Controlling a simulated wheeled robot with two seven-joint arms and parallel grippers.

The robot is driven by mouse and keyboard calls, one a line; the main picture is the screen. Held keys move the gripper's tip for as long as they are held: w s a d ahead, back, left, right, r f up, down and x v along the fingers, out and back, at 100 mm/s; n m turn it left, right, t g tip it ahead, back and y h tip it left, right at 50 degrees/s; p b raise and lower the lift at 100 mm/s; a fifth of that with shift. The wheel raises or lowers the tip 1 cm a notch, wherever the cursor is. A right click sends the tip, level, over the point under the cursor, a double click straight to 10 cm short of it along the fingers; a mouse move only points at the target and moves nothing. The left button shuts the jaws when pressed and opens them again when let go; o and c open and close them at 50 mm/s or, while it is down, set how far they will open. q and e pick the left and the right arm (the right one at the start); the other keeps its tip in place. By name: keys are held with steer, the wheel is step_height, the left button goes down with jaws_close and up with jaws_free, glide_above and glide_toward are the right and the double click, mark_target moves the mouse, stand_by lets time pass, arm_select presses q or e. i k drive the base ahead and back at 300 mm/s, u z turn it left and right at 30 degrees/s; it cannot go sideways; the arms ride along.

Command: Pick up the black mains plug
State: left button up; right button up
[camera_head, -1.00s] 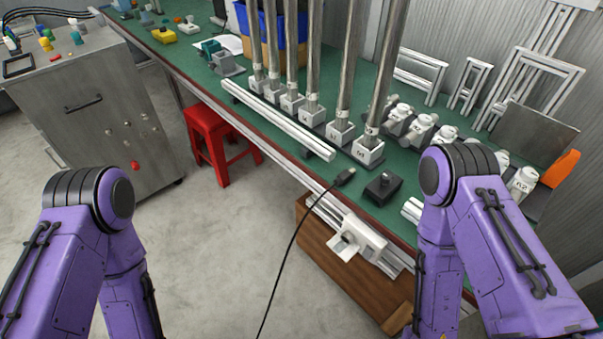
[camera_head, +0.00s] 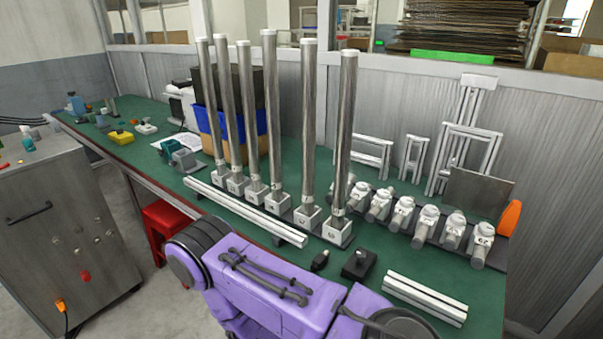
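The black mains plug (camera_head: 320,262) lies on the green bench top (camera_head: 470,290) near its front edge, just left of a small black box with a knob (camera_head: 358,264). Neither of my grippers is in view.
Upright metal posts (camera_head: 308,140) stand in white blocks behind the plug. White rails (camera_head: 245,208) lie to the left and shorter ones (camera_head: 425,298) to the right. Several grey-white fittings (camera_head: 428,222) stand behind. A red stool (camera_head: 165,225) is below the bench.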

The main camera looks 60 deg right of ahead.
mark_target(318, 263)
steer(key=i, duration=1.9)
steer(key=z, duration=3.95)
steer(key=i, duration=0.5)
steer(key=u, duration=0.1)
